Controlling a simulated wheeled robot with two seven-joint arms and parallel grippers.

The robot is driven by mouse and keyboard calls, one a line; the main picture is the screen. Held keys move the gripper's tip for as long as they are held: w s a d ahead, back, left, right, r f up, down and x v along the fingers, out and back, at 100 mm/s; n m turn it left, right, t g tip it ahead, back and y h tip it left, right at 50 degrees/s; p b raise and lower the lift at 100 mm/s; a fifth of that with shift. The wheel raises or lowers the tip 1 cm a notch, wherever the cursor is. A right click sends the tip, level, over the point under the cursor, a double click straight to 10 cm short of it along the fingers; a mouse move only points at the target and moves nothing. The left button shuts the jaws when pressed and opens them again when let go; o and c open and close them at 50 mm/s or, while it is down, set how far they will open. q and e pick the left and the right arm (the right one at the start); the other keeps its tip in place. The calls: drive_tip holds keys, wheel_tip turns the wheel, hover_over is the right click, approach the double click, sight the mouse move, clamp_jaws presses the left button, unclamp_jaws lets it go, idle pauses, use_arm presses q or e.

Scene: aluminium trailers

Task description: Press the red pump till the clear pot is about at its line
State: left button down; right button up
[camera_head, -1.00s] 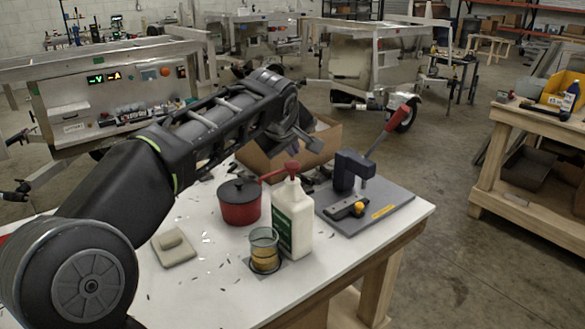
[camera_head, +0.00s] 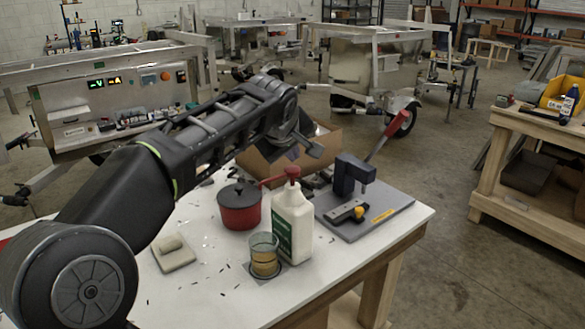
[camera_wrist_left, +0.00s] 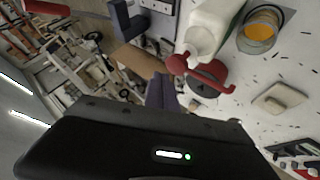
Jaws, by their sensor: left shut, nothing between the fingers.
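A white bottle (camera_head: 293,222) with a green label stands on the white table, topped by the red pump (camera_head: 291,173). The pump's spout points left in the head view. The clear pot (camera_head: 263,246) stands in front of the bottle, with amber liquid in its lower part; its line is too small to make out. My left gripper (camera_head: 309,147) is shut and empty, above and behind the pump, apart from it. In the left wrist view the gripper (camera_wrist_left: 162,92) is near the red pump (camera_wrist_left: 178,65), and the clear pot (camera_wrist_left: 261,28) is farther off. My right gripper is out of view.
A red pot (camera_head: 239,212) with a dark lid stands left of the bottle. A grey press (camera_head: 385,214) with a red-handled lever stands to the right. A cardboard box (camera_head: 262,172) is behind. A beige pad (camera_head: 173,257) lies left, and small shavings litter the table.

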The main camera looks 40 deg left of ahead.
sight(293, 167)
use_arm(q)
drive_tip(key=shift+f, duration=0.1)
idle(0.8)
drive_tip(key=shift+f+b, duration=0.35)
drive_tip(key=shift+b, duration=0.15)
drive_tip(key=shift+f+b, duration=1.05)
drive_tip(key=shift+f, duration=0.15)
idle(0.8)
drive_tip(key=shift+r, duration=0.1)
drive_tip(key=shift+r+p, duration=1.15)
drive_tip(key=shift+r, duration=0.35)
wheel_tip(293, 167, up, 5)
drive_tip(key=p, duration=0.4)
idle(0.6)
